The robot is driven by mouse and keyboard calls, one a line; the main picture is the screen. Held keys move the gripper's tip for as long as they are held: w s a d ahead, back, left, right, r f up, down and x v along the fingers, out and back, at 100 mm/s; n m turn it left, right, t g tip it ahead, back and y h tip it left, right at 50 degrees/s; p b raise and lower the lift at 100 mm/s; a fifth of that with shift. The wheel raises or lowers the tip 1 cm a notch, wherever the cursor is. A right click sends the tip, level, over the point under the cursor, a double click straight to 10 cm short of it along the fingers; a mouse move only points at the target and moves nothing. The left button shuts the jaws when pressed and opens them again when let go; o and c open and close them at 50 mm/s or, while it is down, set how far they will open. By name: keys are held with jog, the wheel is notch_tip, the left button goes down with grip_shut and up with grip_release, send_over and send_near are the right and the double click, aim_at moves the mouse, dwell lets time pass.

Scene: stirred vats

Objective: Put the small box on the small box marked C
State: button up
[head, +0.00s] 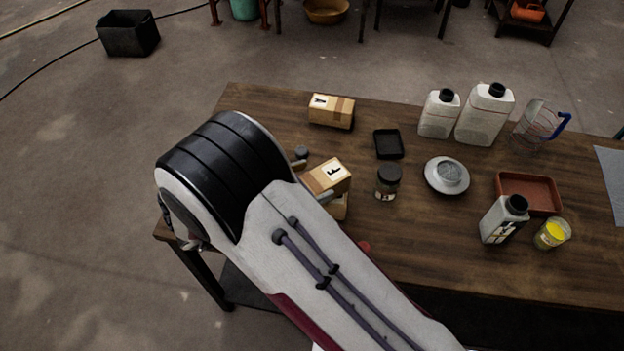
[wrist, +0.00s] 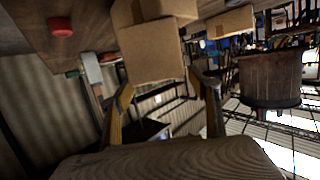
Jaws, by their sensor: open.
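A small cardboard box marked F (head: 333,174) rests on top of another small cardboard box (head: 340,208), slightly askew. In the wrist view, the upper box (wrist: 151,52) shows close up against the lower box (wrist: 165,9). The lower box's label is hidden, so I cannot tell its letter. My gripper (head: 314,179) is at the upper box, one finger on each side. Its fingers are spread open, and in the wrist view the gripper (wrist: 165,88) has the box's near end between or just beyond its tips.
Another labelled box (head: 331,111) lies near the back edge; its letter is unclear. A black tray (head: 389,145), dark-lidded jar (head: 387,183), white bottles (head: 484,115), round dish (head: 446,175) and reddish tray (head: 530,192) stand right. A red knob (head: 365,247) is near the front.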

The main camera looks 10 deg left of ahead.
jog(key=v, duration=1.1)
dwell(0.6)
jog(key=w+r+n+t+y, duration=0.1)
jog(key=w+r+t+y, duration=0.1)
jog(key=w+r+y, duration=0.95)
jog(key=w+d+r+n+y, duration=0.1)
jog(key=w+d+r+n, duration=0.2)
jog(key=r, duration=0.4)
jog(key=w+d+r+n+y, duration=0.1)
jog(key=w+d+r+y, duration=0.1)
jog(key=w+r, duration=0.35)
jog(key=s+d+f+n+g+h, duration=0.2)
jog(key=s+d+f+g, duration=0.1)
jog(key=s+d, duration=1.2)
jog(key=s+d+f+n+g+h, duration=0.1)
jog(key=s+d+f+g+h, duration=0.1)
jog(key=s+d, duration=1.2)
jog(key=s+f+g, duration=0.1)
jog(key=s+g, duration=0.1)
jog(key=shift+s+d+n, duration=0.35)
jog(key=shift+n, duration=0.05)
